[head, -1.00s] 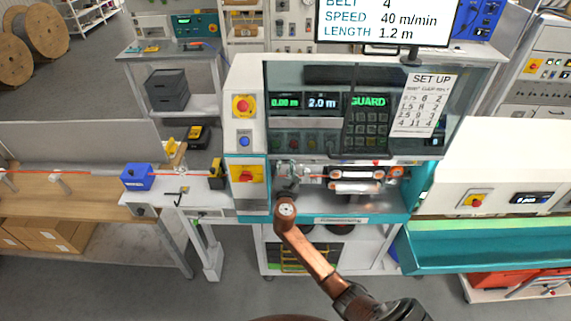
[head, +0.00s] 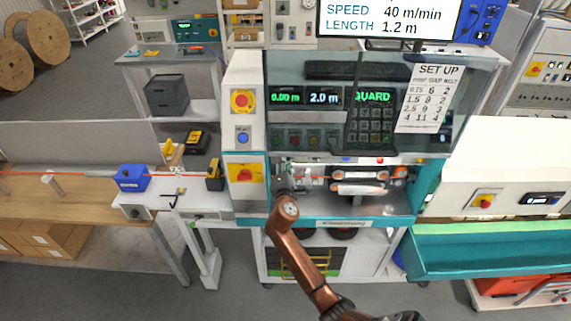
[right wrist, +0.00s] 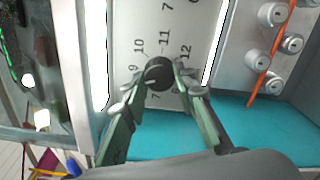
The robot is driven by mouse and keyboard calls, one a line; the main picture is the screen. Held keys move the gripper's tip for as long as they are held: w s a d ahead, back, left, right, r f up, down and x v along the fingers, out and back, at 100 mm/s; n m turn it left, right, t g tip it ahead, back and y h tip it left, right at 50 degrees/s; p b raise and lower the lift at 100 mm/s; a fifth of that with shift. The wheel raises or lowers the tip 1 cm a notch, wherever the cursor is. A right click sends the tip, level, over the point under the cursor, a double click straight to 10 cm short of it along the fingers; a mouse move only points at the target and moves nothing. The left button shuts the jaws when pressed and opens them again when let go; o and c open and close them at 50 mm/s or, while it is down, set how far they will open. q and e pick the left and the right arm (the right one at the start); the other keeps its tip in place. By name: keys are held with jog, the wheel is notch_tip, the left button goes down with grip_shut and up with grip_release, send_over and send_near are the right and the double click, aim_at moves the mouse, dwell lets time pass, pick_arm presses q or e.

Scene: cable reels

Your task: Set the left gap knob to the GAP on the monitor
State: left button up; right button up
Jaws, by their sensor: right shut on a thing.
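A black knob (right wrist: 158,70) sits on a pale panel printed with numbers, among them 9, 10, 11 and 12, in the right wrist view. My right gripper (right wrist: 158,88) is shut on this knob, with a finger on each side. I cannot read the knob's pointer surely. In the head view my right arm reaches the left part of the machine's lower opening, and its gripper (head: 284,190) is small and unclear there. The monitor (head: 388,18) is cut by the top edge and shows SPEED 40 m/min and LENGTH 1.2 m; no GAP line is in view. My left gripper is out of view.
A SET UP chart (head: 427,98) hangs on the machine's clear guard. Rollers (head: 358,182) lie right of my gripper. An orange cable (right wrist: 262,72) runs by metal rollers in the right wrist view. A blue box (head: 132,178) stands on the left bench.

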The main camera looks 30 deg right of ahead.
jog(key=shift+m+b, duration=1.05)
jog(key=shift+m, duration=1.15)
jog(key=o, duration=1.2)
jog(key=shift+c, duration=0.2)
jog(key=v, duration=1.2)
